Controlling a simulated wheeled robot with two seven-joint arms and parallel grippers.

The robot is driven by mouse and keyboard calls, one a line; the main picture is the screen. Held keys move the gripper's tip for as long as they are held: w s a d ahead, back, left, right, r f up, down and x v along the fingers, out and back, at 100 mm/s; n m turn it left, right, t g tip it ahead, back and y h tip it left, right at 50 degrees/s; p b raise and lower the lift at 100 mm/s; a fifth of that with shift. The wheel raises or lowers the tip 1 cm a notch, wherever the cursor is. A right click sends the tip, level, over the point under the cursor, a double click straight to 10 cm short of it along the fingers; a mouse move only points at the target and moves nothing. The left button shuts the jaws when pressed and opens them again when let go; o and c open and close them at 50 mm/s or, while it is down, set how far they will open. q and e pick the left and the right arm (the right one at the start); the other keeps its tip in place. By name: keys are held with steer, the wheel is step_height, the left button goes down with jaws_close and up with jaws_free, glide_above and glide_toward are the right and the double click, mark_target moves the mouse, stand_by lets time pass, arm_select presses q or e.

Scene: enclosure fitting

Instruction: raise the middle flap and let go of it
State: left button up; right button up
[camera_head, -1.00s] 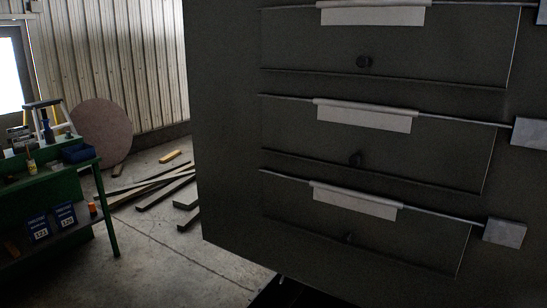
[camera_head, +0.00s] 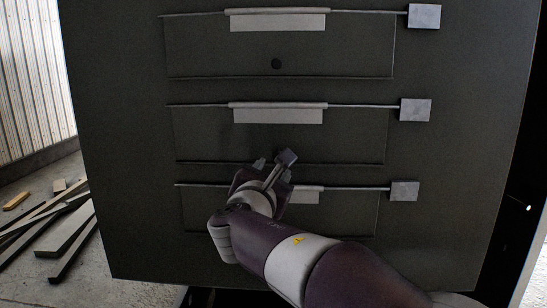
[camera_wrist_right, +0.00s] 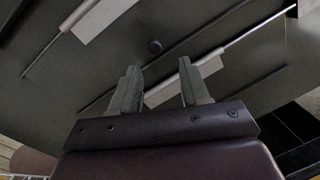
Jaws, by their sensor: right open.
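The middle flap (camera_head: 205,140) is a dark panel lying flat in the dark cabinet front, with a pale hinge plate (camera_head: 278,115) along its top. Its round dark knob (camera_wrist_right: 155,47) shows in the right wrist view; in the head view my gripper hides it. My right gripper (camera_head: 274,160) is open and empty in front of the flap's lower edge. In the right wrist view, its two fingers (camera_wrist_right: 160,75) stand apart with the knob ahead of the gap between them, and nothing is between them. My left gripper is not in view.
The upper flap (camera_head: 210,50) and lower flap (camera_head: 205,210) also lie flat; my right arm partly covers the lower one. Grey blocks, such as the middle one (camera_head: 415,110), stick out at the right rod ends. Loose planks (camera_head: 60,235) lie on the floor at left.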

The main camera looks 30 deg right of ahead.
mark_target(275, 156)
steer(key=a+p+x, duration=0.1)
steer(key=p+x, duration=0.2)
steer(key=x, duration=0.6)
steer(key=shift+w+d, duration=0.2)
steer(key=shift+w, duration=0.35)
steer(key=shift+a, duration=0.15)
steer(key=c, duration=0.5)
jaws_close()
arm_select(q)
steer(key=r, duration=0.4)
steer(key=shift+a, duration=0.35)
arm_select(e)
steer(key=shift+s, duration=0.1)
